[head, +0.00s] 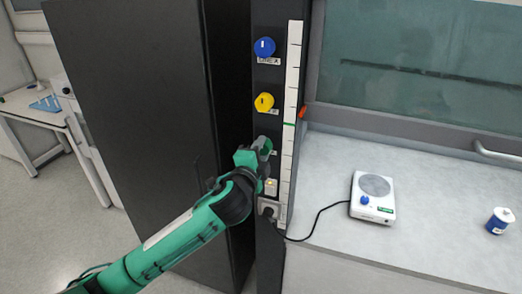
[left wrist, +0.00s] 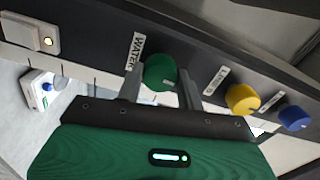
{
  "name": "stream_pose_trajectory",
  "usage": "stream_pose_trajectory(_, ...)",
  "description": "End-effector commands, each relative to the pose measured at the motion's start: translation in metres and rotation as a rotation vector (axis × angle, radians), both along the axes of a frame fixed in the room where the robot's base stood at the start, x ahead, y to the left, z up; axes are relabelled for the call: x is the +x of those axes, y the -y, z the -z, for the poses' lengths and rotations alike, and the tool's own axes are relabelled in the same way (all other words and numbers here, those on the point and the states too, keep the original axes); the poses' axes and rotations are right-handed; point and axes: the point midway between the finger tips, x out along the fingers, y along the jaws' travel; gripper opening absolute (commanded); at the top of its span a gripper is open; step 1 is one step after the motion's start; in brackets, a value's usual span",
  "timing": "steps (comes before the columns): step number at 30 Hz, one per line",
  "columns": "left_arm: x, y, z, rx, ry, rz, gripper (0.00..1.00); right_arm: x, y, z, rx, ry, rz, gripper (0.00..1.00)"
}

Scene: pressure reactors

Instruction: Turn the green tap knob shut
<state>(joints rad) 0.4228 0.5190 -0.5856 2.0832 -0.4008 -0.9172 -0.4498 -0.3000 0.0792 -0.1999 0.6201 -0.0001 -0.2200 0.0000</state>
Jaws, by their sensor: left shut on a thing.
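The green tap knob (left wrist: 160,72) sits on the dark upright panel beside a label reading WATER. In the left wrist view it lies between the two fingers of my left gripper (left wrist: 160,88), which is shut on it. In the head view my left gripper (head: 262,150) reaches the panel from the lower left and hides most of the green knob (head: 265,142). The knob's marker line is too small to read surely. My right gripper is not in view.
Above the green knob, the yellow knob (head: 264,102) and the blue knob (head: 264,47) are on the same panel. A lit switch (head: 271,187) and a plugged socket (head: 268,207) are below. A hotplate (head: 373,197) and a small blue-and-white container (head: 500,221) stand on the bench at right.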

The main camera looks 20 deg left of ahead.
Motion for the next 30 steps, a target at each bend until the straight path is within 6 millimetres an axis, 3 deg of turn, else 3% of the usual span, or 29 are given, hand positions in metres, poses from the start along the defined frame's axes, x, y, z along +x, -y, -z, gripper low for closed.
stream_pose_trajectory(7, 0.000, 0.000, 0.001, 0.002, -0.001, 0.000, 0.15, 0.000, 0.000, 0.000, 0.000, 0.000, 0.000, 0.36)
stream_pose_trajectory(8, 0.000, 0.000, 0.001, 0.002, -0.001, 0.000, 0.39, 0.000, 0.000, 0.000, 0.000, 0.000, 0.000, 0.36)
stream_pose_trajectory(11, 0.000, 0.000, 0.001, 0.001, -0.001, 0.000, 0.59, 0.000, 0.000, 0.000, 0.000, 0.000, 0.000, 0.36)
stream_pose_trajectory(23, -0.006, 0.000, 0.001, -0.001, 0.000, 0.002, 0.59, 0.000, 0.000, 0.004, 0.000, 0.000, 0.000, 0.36)
stream_pose_trajectory(30, -0.044, -0.001, 0.005, -0.001, -0.001, 0.002, 0.59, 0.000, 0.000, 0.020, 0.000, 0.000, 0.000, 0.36)
